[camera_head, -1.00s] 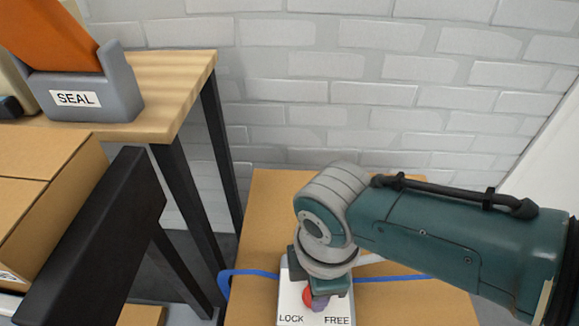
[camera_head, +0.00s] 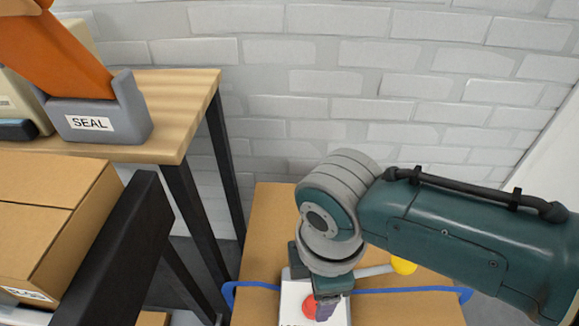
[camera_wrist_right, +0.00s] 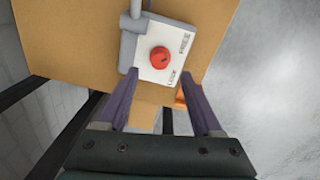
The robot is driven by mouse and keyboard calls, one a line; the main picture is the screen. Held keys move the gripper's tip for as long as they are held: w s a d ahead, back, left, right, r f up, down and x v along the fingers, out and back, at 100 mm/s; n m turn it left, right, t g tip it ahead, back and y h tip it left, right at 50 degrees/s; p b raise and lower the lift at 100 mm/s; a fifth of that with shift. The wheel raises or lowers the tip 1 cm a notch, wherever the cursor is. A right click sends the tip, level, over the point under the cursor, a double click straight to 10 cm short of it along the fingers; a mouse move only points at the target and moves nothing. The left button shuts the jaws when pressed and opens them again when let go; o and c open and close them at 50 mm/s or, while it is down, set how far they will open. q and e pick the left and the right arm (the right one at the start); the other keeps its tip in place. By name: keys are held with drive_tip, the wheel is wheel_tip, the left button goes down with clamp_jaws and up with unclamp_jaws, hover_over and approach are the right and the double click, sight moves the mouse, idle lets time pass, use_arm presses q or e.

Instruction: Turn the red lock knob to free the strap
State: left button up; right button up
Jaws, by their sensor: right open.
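The red lock knob (camera_wrist_right: 160,57) sits on a white plate (camera_wrist_right: 172,38) marked LOCK and FREE. In the head view the knob (camera_head: 309,303) is partly covered by my right gripper (camera_head: 327,305). In the wrist view my right gripper (camera_wrist_right: 158,76) is open, with the knob just beyond and between its purple fingertips. They do not grip it. The knob's exact turn is hard to tell. The blue strap (camera_head: 412,290) runs across the cardboard box (camera_head: 270,215) and passes at the plate. My left gripper is not in view.
A grey lever with a yellow ball (camera_head: 403,265) extends right of the plate. At left are a wooden table (camera_head: 185,90) with a SEAL-labelled holder (camera_head: 100,118), another carton (camera_head: 50,190) and a black bar (camera_head: 115,250). A white brick wall (camera_head: 300,60) stands behind.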

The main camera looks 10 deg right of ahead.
wheel_tip(320, 180, up, 4)
drive_tip(key=shift+s+r+p, duration=0.1)
drive_tip(key=shift+p, duration=0.55)
